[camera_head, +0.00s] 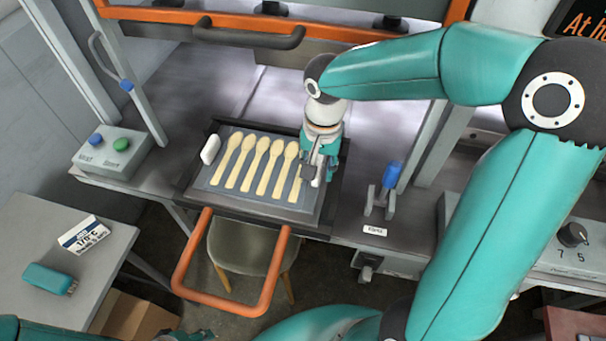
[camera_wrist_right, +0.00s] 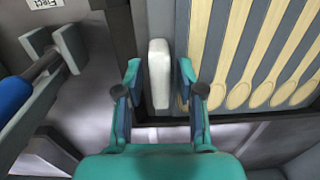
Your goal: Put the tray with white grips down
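The tray with white grips (camera_head: 228,183) is a grey-blue plate bearing several wooden spoons (camera_head: 262,163), within a dark frame on the press table. Its left white grip (camera_head: 210,149) is free. Its right white grip shows in the right wrist view (camera_wrist_right: 159,75). My right gripper (camera_head: 311,172) is at the tray's right edge, hiding that grip in the head view. In the wrist view its fingers (camera_wrist_right: 159,85) stand on either side of the grip, with narrow gaps visible. Only a small part of my left gripper (camera_head: 188,336) shows at the bottom edge; its fingers are unclear.
An orange U-shaped handle (camera_head: 180,276) sticks out in front of the frame. A blue-topped lever (camera_head: 391,176) stands right of the tray. A button box (camera_head: 113,150) is at left. A side table (camera_head: 45,230) holds a teal object (camera_head: 48,278) and a sign.

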